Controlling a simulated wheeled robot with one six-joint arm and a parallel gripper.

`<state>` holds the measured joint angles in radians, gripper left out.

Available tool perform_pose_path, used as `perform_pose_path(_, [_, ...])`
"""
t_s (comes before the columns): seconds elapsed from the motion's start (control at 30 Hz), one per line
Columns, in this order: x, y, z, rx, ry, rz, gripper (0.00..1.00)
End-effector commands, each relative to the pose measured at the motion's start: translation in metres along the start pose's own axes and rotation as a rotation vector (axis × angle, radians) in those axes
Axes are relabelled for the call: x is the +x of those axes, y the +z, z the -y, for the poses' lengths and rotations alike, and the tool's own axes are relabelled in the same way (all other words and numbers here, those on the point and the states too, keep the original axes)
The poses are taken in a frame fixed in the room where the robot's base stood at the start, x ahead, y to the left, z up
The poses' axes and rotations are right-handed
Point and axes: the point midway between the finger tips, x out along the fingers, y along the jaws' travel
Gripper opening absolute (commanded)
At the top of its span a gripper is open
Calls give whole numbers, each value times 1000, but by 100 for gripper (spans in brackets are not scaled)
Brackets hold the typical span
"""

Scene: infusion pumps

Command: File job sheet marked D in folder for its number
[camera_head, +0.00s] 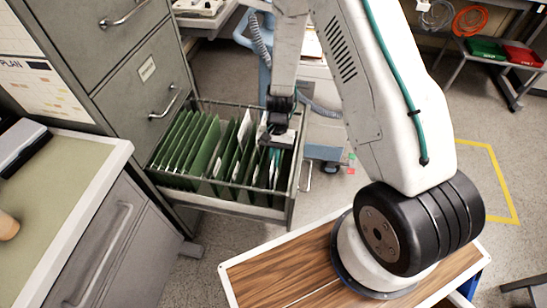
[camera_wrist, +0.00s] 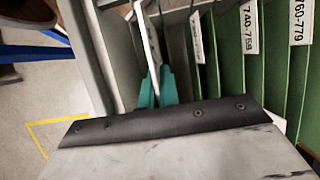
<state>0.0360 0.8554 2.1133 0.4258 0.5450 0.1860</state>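My gripper (camera_head: 275,152) is over the right end of an open file drawer (camera_head: 225,203). In the wrist view its teal fingers (camera_wrist: 158,88) are close together on a thin white sheet (camera_wrist: 147,40), seen nearly edge-on. The sheet points down into the drawer beside the end wall. No letter or number on it can be read. Green hanging folders (camera_head: 205,145) fill much of the drawer. In the wrist view, folder labels read 740-759 (camera_wrist: 249,28) and 760-779 (camera_wrist: 301,22); a nearer label (camera_wrist: 197,38) is too slanted to read.
The grey cabinet (camera_head: 125,75) has closed drawers above the open one. A counter (camera_head: 75,175) stands at the left. My wood-topped base (camera_head: 290,275) is in front. Shelving with green (camera_head: 487,48) and red (camera_head: 523,55) items is at the back right.

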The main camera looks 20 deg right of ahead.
Motion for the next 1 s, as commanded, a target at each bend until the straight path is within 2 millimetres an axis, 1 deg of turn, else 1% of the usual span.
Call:
perform_pose_path(0.63, [4,-2,0,0,0,0,0])
perform_pose_path(0.7, [4,-2,0,0,0,0,22])
perform_pose_path(0.73, [4,-2,0,0,0,0,28])
perform_pose_path(1.0, [4,-2,0,0,0,0,28])
